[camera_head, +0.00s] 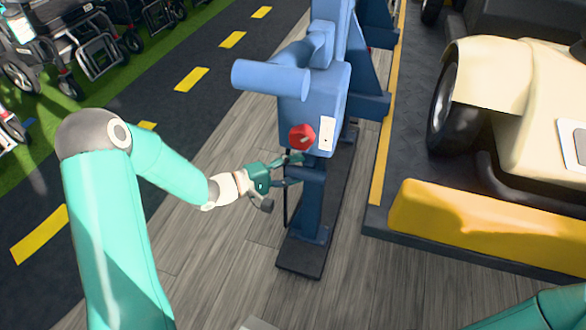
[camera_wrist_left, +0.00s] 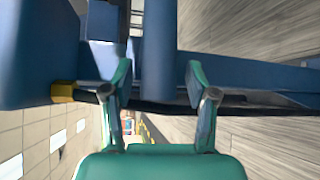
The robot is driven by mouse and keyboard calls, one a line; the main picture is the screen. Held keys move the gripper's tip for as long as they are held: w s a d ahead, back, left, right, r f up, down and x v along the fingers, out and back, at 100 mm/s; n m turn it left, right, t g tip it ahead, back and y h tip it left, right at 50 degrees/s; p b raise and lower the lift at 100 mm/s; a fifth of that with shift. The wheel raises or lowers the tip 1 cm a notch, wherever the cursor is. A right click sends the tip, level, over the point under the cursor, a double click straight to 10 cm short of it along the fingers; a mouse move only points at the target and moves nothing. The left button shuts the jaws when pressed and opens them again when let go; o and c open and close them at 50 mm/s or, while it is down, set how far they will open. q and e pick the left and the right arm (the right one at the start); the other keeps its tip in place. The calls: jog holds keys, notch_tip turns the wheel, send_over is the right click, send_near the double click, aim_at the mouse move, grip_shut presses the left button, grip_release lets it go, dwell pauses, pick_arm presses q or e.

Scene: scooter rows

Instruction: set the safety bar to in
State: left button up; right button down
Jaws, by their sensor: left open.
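A blue machine (camera_head: 308,110) stands on a dark base plate in the head view. It has a thick horizontal blue cylinder, a red knob (camera_head: 302,136) and a white label plate (camera_head: 327,133). I cannot tell for sure which part is the safety bar. My left gripper (camera_head: 298,170) is open at the blue post (camera_head: 312,200) below the red knob. In the left wrist view my left gripper (camera_wrist_left: 160,84) has its fingers apart, with a blue upright (camera_wrist_left: 158,50) between them. A thin black rod (camera_wrist_left: 170,107) crosses behind the fingers. My right gripper is out of view.
A cream cart (camera_head: 500,90) with a yellow bumper (camera_head: 480,220) stands on a dark platform at the right. Several wheelchairs or scooters (camera_head: 95,50) stand on green flooring at the upper left. Wooden floor (camera_head: 190,280) left of the base plate is clear.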

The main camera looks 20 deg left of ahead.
pick_arm(q)
jog(key=shift+a, duration=0.1)
jog(key=v, duration=1.2)
